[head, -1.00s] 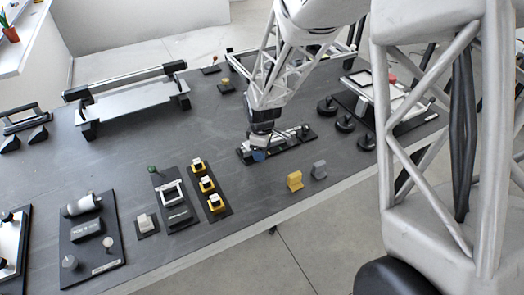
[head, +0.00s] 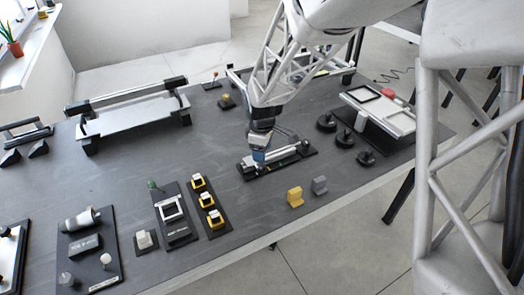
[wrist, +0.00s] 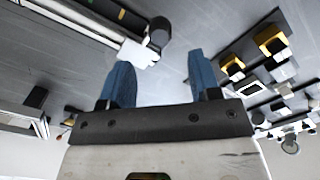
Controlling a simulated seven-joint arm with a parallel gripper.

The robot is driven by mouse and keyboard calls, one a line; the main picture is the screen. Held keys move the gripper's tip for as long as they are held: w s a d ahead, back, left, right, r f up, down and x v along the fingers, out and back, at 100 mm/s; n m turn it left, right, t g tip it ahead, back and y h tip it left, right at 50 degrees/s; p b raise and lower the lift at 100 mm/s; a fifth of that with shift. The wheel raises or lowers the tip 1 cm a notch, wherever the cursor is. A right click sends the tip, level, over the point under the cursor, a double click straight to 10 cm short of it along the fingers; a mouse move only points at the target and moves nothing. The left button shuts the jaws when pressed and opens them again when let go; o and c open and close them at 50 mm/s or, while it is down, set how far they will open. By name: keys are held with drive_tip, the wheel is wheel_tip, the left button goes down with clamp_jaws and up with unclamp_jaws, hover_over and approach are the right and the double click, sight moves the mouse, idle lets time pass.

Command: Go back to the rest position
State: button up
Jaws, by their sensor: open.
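My gripper (head: 262,152) hangs over the dark table (head: 120,160), just above a black-based fixture with a light rail (head: 285,156). In the wrist view my gripper (wrist: 163,85) shows two blue fingers spread apart with nothing between them. A white block with a black round end (wrist: 150,45), likely part of a fixture, shows beyond the fingers. In the head view I cannot tell the exact gap between the fingertips and the fixture.
Black round knobs (head: 345,138) and a tray fixture (head: 385,108) are to the right. Yellow switches (head: 207,200) sit left. The table middle-left is clear.

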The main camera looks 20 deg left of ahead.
drive_tip(key=shift+d+r, duration=0.1)
drive_tip(key=s+d+r+m+t, duration=0.1)
drive_tip(key=s+d+r+m, duration=0.3)
drive_tip(key=d+r, duration=0.5)
drive_tip(key=s+d+r+m, duration=0.5)
drive_tip(key=d+r, duration=0.1)
drive_tip(key=d, duration=0.8)
drive_tip(key=s+d+r+m, duration=0.2)
drive_tip(key=s+d+m, duration=0.2)
drive_tip(key=s+d, duration=0.3)
drive_tip(key=s+d+r+m+t, duration=0.1)
drive_tip(key=s+d+r+m, duration=0.1)
drive_tip(key=s+d+m, duration=0.3)
drive_tip(key=shift+s+d+r+t, duration=0.3)
drive_tip(key=shift+s+d, duration=1.2)
drive_tip(key=shift+s, duration=1.75)
